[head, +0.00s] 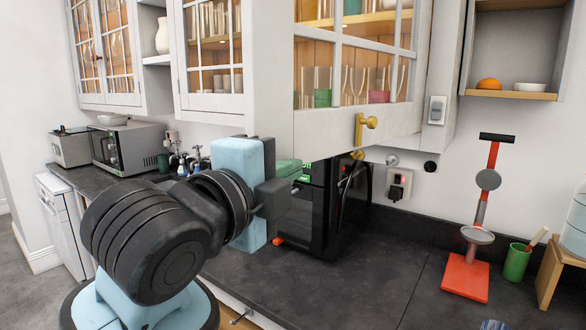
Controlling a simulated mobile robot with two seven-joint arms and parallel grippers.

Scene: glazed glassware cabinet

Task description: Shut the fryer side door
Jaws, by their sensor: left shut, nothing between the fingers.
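The fryer is a black, boxy appliance (345,205) on the dark counter, with a small green display. Above it hangs a white glazed door (335,125) with a brass handle (365,128) low on it; glasses show through its panes. I cannot tell from this angle how far the door stands open. My left gripper (284,197) is shut and empty. It is in front of the fryer's left part and below the glazed door, apart from the brass handle. It hides part of the fryer. My right gripper is not in view.
A red stand (466,272), a green cup (516,262) and a wooden stand (552,270) are on the right of the counter (365,285). A microwave (128,145) stands at the back left. The counter's front middle is clear.

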